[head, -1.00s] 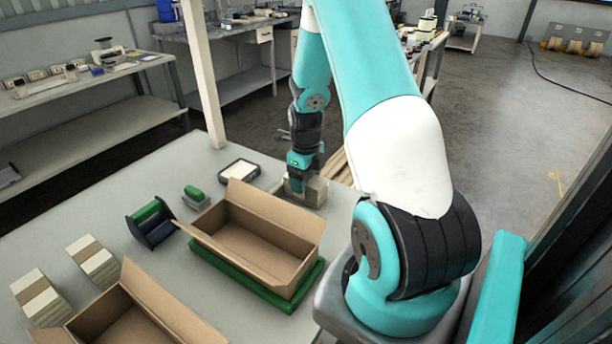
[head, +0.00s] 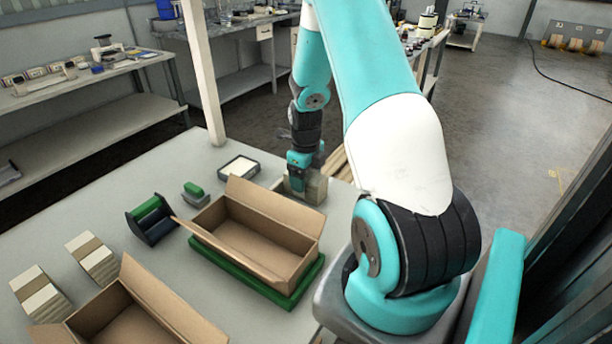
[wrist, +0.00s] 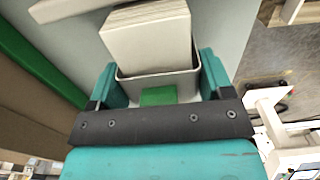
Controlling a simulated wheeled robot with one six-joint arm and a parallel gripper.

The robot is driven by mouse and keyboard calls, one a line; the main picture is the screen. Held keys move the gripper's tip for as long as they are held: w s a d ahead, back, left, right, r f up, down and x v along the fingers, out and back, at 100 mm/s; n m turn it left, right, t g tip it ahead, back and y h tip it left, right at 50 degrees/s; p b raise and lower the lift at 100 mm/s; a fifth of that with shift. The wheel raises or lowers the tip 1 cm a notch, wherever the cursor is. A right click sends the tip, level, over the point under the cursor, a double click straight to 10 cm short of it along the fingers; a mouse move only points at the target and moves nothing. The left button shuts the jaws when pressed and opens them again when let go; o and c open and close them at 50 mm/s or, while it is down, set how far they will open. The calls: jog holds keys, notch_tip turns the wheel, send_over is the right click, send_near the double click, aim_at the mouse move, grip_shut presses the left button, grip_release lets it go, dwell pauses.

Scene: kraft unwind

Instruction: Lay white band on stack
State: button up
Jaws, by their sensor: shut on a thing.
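My gripper (head: 298,190) points down at the far right part of the table, over a pale dispenser (head: 316,190). Two stacks of white and brown pieces, one (head: 92,258) behind the other (head: 40,298), sit at the table's left.
An open cardboard box (head: 255,235) stands on a green base (head: 290,298) beside my gripper. Another open box (head: 130,325) is at the front. A green-and-dark roller holder (head: 150,220), a small green-topped block (head: 195,194) and a shallow tray (head: 239,168) stand behind.

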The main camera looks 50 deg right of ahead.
jog(key=o, duration=0.8)
jog(key=shift+f, duration=0.1)
notch_tip(320, 180, up, 18)
jog(key=shift+f+b, duration=0.25)
jog(key=shift+b, duration=0.45)
